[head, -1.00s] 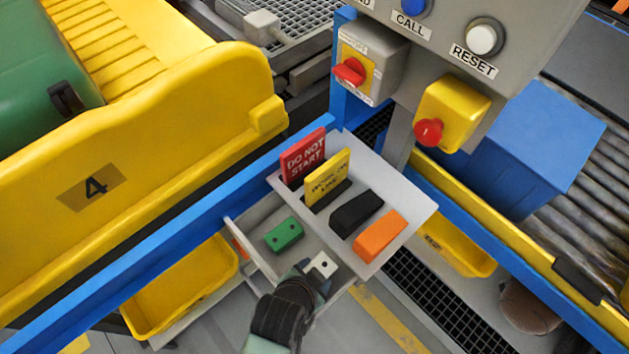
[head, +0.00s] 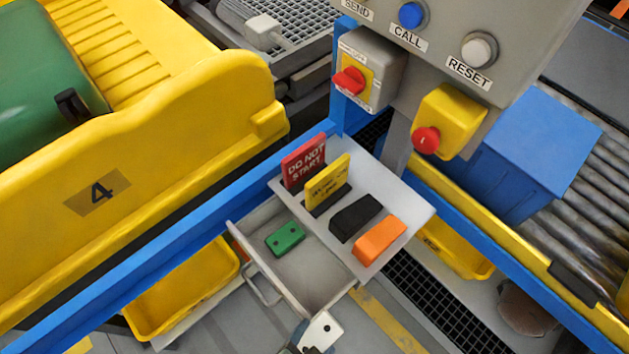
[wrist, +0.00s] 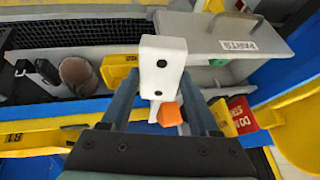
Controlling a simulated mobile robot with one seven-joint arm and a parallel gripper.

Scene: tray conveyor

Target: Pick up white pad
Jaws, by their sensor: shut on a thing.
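The white pad (head: 320,331) is a small white block with two dark holes, at the bottom of the head view. In the wrist view the white pad (wrist: 162,68) stands upright between the fingers of my gripper (wrist: 162,100). My gripper is shut on it and holds it clear of the open drawer (head: 300,288), near the drawer's front corner. In the head view my gripper is mostly cut off by the bottom edge.
A green pad (head: 285,239) lies in the drawer. The shelf above (head: 398,191) bears a black block (head: 356,218), an orange block (head: 379,241), and red (head: 304,162) and yellow (head: 327,182) signs. Yellow bins (head: 180,290) sit below the blue rails.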

